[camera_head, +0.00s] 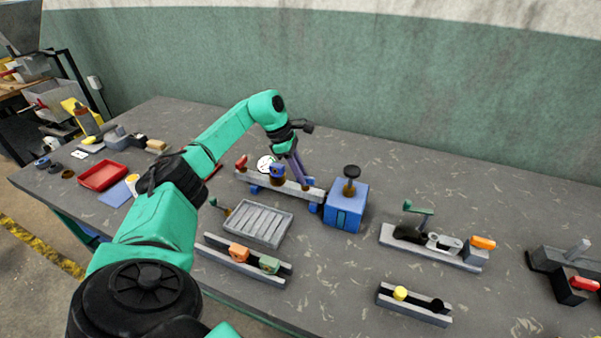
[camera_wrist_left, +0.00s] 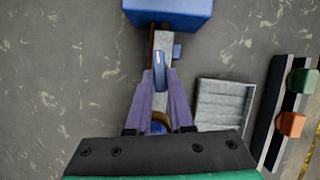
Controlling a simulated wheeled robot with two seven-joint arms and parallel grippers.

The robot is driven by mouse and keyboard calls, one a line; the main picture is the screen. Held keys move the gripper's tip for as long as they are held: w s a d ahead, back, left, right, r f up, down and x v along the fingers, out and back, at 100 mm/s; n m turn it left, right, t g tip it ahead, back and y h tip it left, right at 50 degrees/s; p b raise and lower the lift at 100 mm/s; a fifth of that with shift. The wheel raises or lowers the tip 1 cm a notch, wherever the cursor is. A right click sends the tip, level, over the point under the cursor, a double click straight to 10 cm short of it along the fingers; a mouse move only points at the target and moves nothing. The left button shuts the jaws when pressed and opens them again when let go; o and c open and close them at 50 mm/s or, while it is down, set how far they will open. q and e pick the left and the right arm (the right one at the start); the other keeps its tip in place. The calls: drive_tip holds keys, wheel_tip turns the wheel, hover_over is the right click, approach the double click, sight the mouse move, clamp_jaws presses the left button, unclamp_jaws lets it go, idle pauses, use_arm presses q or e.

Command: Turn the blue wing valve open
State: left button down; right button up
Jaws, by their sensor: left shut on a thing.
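The blue wing valve handle (camera_wrist_left: 160,80) shows in the left wrist view between my purple fingertips, above a grey rail. My left gripper (camera_wrist_left: 160,74) is shut on it, one finger on each side. In the head view my left gripper (camera_head: 303,182) reaches down over the right half of the grey rail (camera_head: 262,183), and its fingers hide most of the handle. The rail's right end meets a blue box (camera_head: 344,207) with a black knob on top. The right gripper is not in view.
A round white gauge (camera_head: 264,164) and a red handle (camera_head: 241,162) stand left of my gripper. A ribbed grey tray (camera_head: 258,222) lies in front. Fixtures with a green lever (camera_head: 418,211) and a yellow knob (camera_head: 400,293) stand right. The bench behind the rail is clear.

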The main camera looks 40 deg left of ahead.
use_arm(q)
drive_tip(key=shift+w+r+m+g, duration=0.15)
drive_tip(key=shift+m+g, duration=0.25)
drive_tip(key=shift+m, duration=0.7)
drive_tip(key=c, duration=0.8)
unclamp_jaws()
drive_tip(key=shift+a, duration=0.1)
